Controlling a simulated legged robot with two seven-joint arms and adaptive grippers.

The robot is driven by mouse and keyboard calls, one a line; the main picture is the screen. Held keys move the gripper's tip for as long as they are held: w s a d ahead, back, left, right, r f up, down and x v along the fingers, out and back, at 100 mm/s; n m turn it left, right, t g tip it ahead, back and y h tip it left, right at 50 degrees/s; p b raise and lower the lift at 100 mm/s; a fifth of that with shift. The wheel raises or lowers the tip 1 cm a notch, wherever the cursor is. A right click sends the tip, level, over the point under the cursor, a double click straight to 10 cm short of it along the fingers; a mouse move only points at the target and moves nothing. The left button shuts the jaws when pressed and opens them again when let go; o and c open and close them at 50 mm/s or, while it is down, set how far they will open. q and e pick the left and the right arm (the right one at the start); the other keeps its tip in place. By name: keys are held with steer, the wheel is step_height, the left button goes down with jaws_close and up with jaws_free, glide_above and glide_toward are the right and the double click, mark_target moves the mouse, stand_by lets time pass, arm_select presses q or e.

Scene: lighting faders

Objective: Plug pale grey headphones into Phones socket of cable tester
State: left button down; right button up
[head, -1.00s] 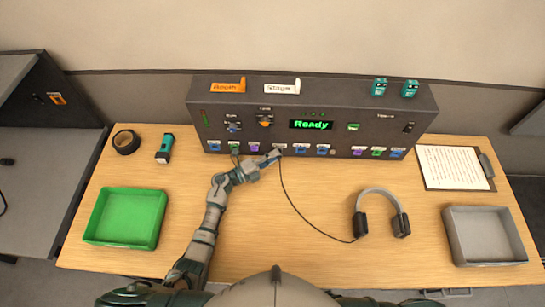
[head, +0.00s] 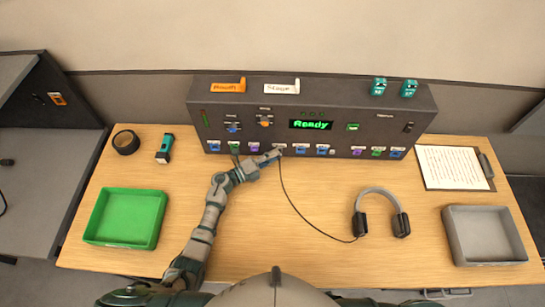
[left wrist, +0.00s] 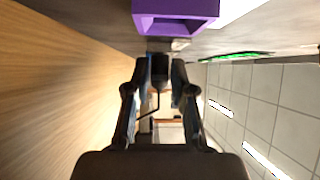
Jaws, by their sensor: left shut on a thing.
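The pale grey headphones (head: 381,212) lie on the table right of centre, with dark ear cups. Their thin black cable runs left and up to my left gripper (head: 277,155). The cable tester (head: 310,115) is a dark box at the back, its display reading "Ready", with a row of coloured sockets low on its front. My left gripper is shut on the cable's plug, close to the socket row. In the left wrist view the gripper (left wrist: 160,68) points at the panel, below a purple socket (left wrist: 176,14). Whether the plug is in a socket cannot be told. My right gripper is not seen.
A green tray (head: 126,218) stands at the left and a grey tray (head: 484,236) at the right. Black tape (head: 126,142) and a teal-black device (head: 164,149) lie at the back left. A clipboard (head: 454,168) lies at the back right. The front middle of the table is clear.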

arm_select(q)
steer(key=shift+w+a+r, duration=0.2)
steer(key=shift+w+r, duration=0.05)
steer(key=shift+r, duration=0.05)
steer(key=shift+s+d+f+p, duration=0.15)
steer(key=shift+s+f+p, duration=0.15)
steer(key=shift+s+p, duration=1.05)
steer(key=shift+s, duration=0.8)
steer(key=shift+s+f, duration=0.1)
steer(key=shift+s, duration=0.15)
steer(key=shift+w, duration=0.1)
steer(key=shift+w, duration=1.05)
steer(key=shift+y, duration=0.3)
steer(key=shift+w+b, duration=0.5)
steer(key=shift+w, duration=0.4)
